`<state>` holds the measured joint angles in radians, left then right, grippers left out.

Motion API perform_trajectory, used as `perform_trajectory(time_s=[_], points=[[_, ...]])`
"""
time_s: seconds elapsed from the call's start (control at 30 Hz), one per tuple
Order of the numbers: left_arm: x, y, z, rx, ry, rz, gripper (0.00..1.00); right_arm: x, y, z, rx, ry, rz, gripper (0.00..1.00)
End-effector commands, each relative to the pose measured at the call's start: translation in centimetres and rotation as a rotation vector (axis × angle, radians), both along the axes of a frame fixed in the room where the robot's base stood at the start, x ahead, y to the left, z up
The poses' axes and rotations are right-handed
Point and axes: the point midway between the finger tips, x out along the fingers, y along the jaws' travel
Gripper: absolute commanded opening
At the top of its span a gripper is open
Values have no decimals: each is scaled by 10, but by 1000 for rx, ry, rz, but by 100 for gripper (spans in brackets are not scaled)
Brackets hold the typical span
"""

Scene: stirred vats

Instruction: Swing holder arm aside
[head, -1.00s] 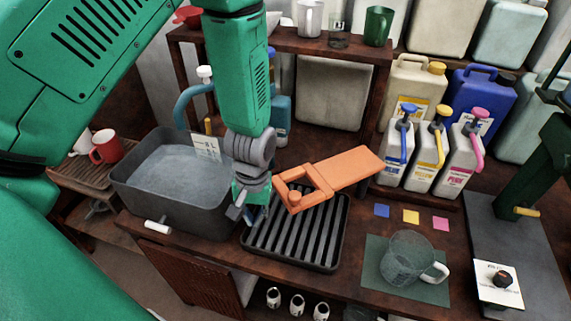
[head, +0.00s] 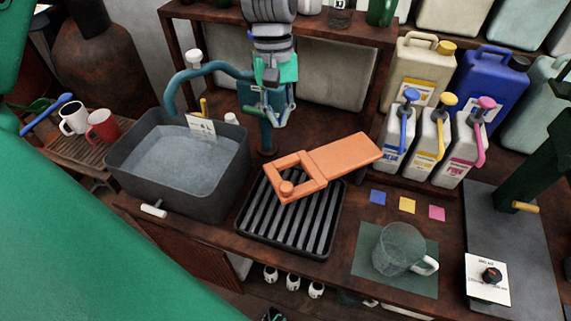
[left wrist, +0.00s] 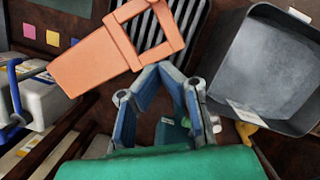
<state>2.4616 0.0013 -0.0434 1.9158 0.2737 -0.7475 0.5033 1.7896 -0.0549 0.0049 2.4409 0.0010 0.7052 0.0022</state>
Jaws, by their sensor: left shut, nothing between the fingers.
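An orange flat arm with an open square frame at its near end (head: 338,160), apparently the holder arm, reaches over the black slotted rack (head: 257,228) and to its right. It also shows in the left wrist view (left wrist: 95,62), beyond the fingers. A round peg shows at the corner of the frame. My left gripper (head: 275,120) is shut and empty, pointing down behind the rack, in front of the teal post. In the left wrist view its blue fingers (left wrist: 158,68) come together close to the frame's edge; whether they touch it is unclear.
A grey vat of liquid (head: 238,185) with a teal spout (head: 172,92) stands left of the rack. A clear mug (head: 398,250) stands on a green mat at front right. Pump bottles (head: 430,145) stand behind. A shelf (head: 375,95) stands behind the gripper.

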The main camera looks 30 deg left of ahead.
Motion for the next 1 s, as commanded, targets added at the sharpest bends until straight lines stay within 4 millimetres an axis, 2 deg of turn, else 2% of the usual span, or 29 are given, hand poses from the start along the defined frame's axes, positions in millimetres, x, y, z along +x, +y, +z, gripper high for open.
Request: perform_trajectory(time_s=[0.27,0.37,0.73,1.0], points=[[-1,3,-12,-4,4,-1,0,0,0,0,0,1,-1,0],[-4,2,-27,-6,6,-1,0,0,0,-1,0,0,-1,0],[-18,-15,-102,-2,5,-2,0,0,0,-2,0,0,0,0],[-43,-38,-98,-2,0,-2,0,0,0,5,0,0,0,0]])
